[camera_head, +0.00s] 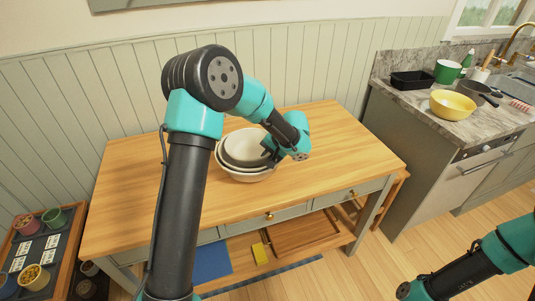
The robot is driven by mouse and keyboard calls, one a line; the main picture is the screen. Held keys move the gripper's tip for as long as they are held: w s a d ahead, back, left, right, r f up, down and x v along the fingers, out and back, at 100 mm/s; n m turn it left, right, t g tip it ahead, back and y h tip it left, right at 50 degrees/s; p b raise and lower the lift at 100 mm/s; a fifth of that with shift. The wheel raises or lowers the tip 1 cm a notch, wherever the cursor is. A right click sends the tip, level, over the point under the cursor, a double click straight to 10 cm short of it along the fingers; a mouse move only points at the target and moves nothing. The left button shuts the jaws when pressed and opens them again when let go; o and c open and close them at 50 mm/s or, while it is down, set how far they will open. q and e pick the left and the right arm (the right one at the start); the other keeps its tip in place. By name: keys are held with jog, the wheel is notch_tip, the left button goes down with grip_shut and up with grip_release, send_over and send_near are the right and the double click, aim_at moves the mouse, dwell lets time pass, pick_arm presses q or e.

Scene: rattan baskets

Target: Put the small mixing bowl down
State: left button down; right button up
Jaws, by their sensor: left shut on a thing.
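The small mixing bowl (245,143), cream inside, sits nested at the top of a stack of bowls on the wooden table. Under it show the rim of a darker grey bowl (228,159) and a larger cream bowl (245,177) at the bottom. My left gripper (268,150) is at the right side of the stack, shut on the small bowl's rim. The fingertips are small and partly hidden by the wrist. My right arm shows at the bottom right, but its gripper is outside the view.
The wooden table (340,135) is clear right of the stack and at its back left. A shelf with small pots (34,277) stands at lower left.

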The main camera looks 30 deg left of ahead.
pick_arm(q)
jog(key=shift+f, duration=0.5)
jog(key=c, duration=1.5)
grip_release()
jog(key=shift+s+f, duration=0.1)
jog(key=shift+f, duration=0.05)
jog(key=shift+r, duration=0.6)
jog(key=v, duration=1.2)
jog(key=shift+r, duration=0.15)
